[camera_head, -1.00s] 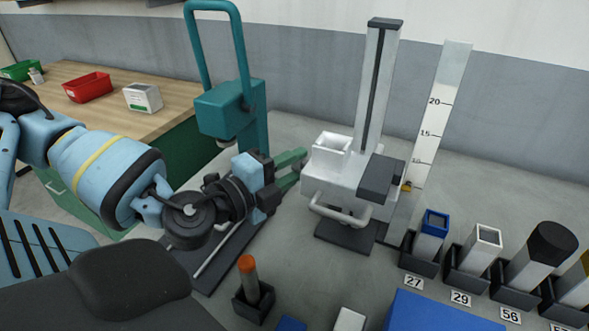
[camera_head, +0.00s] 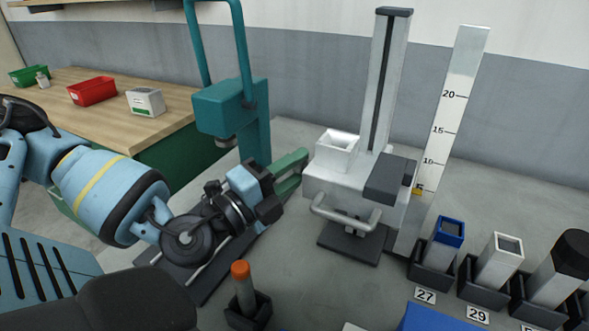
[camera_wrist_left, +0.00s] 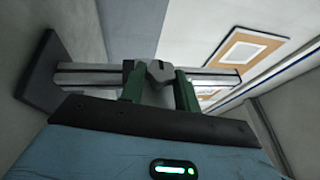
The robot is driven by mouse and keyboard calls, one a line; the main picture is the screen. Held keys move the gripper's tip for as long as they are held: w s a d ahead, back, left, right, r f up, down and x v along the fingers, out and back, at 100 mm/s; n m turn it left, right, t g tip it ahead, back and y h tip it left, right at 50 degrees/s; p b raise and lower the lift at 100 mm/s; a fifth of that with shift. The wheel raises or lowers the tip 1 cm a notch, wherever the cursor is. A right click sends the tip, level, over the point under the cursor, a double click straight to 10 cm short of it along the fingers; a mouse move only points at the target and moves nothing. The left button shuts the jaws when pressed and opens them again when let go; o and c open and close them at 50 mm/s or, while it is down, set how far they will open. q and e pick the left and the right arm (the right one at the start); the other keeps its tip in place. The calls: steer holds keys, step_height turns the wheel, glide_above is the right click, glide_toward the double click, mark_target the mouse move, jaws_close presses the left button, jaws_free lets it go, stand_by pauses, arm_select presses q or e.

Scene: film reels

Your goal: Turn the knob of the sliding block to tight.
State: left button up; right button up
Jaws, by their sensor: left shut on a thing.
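The white sliding block (camera_head: 338,184) sits low on the upright grey column (camera_head: 395,75), with a handle bar at its front and an open tray on top. My left gripper (camera_head: 299,172) reaches the block's left side with its green fingers. In the left wrist view, the green fingers (camera_wrist_left: 160,88) are closed around a small grey faceted knob (camera_wrist_left: 160,71). The column runs sideways behind it there. In the head view the knob is hidden by the fingers. No tight or loose marking is readable. My right gripper is not in view.
A ruler (camera_head: 448,115) stands right of the column, with a small yellow pointer (camera_head: 418,191) below 10. A teal press (camera_head: 235,110) stands behind my left wrist. An orange-topped post (camera_head: 243,285) is in front. Labelled holders (camera_head: 432,268) line the front right.

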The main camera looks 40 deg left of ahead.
arm_select(q)
steer(key=o, duration=0.7)
steer(key=shift+o, duration=1.2)
steer(key=shift+s, duration=0.1)
steer(key=shift+s+a+p, duration=0.1)
steer(key=shift+s+p, duration=0.35)
steer(key=shift+p, duration=0.2)
steer(key=shift+p+v, duration=2.05)
steer(key=shift+v, duration=1.35)
steer(key=shift+f, duration=0.1)
